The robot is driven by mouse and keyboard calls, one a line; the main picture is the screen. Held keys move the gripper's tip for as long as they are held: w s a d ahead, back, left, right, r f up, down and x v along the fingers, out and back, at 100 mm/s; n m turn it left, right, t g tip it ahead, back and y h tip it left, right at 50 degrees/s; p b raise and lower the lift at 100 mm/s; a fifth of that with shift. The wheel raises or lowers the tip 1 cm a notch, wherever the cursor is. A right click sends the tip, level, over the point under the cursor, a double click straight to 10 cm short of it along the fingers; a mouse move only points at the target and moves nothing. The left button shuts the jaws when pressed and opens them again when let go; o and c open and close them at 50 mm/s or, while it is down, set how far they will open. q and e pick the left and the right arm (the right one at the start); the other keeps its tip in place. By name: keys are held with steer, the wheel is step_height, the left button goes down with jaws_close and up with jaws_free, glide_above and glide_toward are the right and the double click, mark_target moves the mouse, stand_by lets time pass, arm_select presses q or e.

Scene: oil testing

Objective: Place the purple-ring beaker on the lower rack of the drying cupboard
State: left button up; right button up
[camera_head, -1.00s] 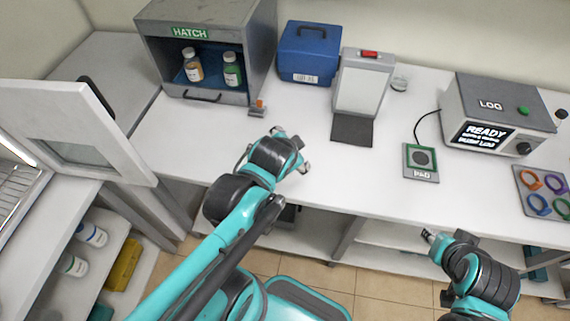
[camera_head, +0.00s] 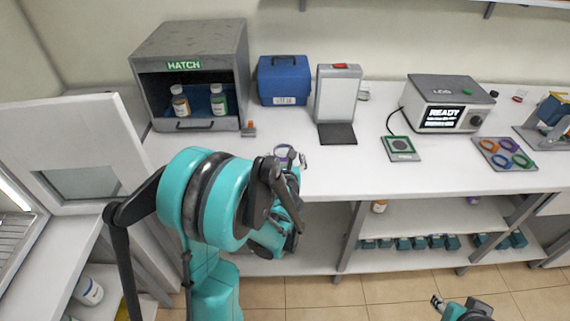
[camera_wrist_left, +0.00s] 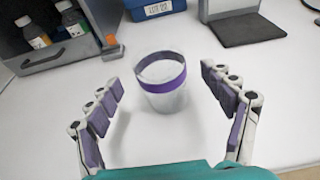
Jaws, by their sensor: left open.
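The purple-ring beaker (camera_wrist_left: 162,83) is a clear cup with a purple band, standing upright on the white counter in the left wrist view. My left gripper (camera_wrist_left: 170,95) is open, its fingers spread to either side of the beaker without visibly touching it. In the head view the beaker (camera_head: 284,152) shows partly at my left gripper (camera_head: 290,160), mostly hidden by my arm. The drying cupboard (camera_head: 18,240) is at the left edge, with a wire rack visible; its lower rack cannot be made out clearly. My right gripper (camera_head: 437,302) is low at the bottom, too small to read.
A white door with a window (camera_head: 85,150) stands open at the left. The hatch box (camera_head: 190,60), blue case (camera_head: 284,80), grey stand (camera_head: 338,95), pad (camera_head: 401,148), LOG device (camera_head: 445,105) and ring tray (camera_head: 504,155) line the counter. The counter's front middle is clear.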

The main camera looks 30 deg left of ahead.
mark_target(284, 146)
arm_select(q)
steer(key=b+x, duration=0.1)
steer(key=x, duration=0.4)
steer(key=shift+w+a+b, duration=0.15)
steer(key=shift+b, duration=0.15)
steer(key=shift+c, duration=1.3)
steer(key=c, duration=1.2)
steer(key=shift+o, duration=0.2)
